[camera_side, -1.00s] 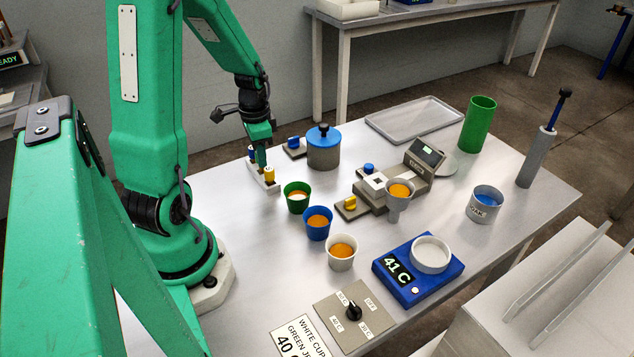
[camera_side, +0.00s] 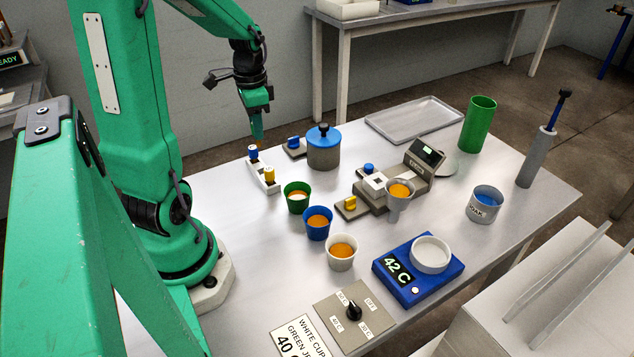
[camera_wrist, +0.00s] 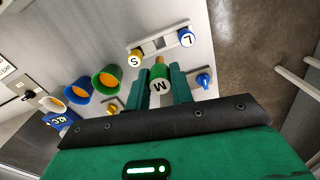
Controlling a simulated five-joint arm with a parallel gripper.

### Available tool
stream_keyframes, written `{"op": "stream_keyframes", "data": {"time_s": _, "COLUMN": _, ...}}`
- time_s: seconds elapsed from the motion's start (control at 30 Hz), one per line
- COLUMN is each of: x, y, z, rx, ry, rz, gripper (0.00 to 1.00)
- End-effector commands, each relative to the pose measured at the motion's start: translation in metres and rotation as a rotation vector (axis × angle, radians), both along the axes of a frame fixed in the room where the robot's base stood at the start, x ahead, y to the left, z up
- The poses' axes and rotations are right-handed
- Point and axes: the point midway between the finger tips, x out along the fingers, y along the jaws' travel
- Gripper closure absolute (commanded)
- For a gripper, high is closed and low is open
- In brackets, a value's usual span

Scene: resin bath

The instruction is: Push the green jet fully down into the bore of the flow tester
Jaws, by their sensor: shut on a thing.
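My gripper (camera_side: 257,132) is shut on the green jet, marked M, and holds it in the air above the jet rack. In the wrist view, the green jet (camera_wrist: 159,86) sits between the two fingers with its lettered top toward the camera. In the side view the fingers mostly hide it. The flow tester (camera_side: 362,196) stands to the right in the middle of the table, well apart from my gripper. Its pale square block (camera_side: 374,181) is on top; I cannot make out the bore clearly.
The white rack (camera_side: 265,178) holds a blue jet (camera_side: 253,152) and a yellow jet (camera_side: 269,175). Green (camera_side: 297,190), blue (camera_side: 318,215) and white (camera_side: 341,265) cups stand before the tester. A blue-lidded pot (camera_side: 323,150) stands behind. The heater (camera_side: 417,292) reads 42 C.

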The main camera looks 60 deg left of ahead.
Motion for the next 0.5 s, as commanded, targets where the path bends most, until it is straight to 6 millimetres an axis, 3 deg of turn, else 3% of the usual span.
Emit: {"op": "stream_keyframes", "data": {"time_s": 0.5, "x": 0.0085, "y": -0.0032, "z": 0.0009, "rx": 0.000, "ry": 0.000, "rz": -0.018, "gripper": 1.00}}
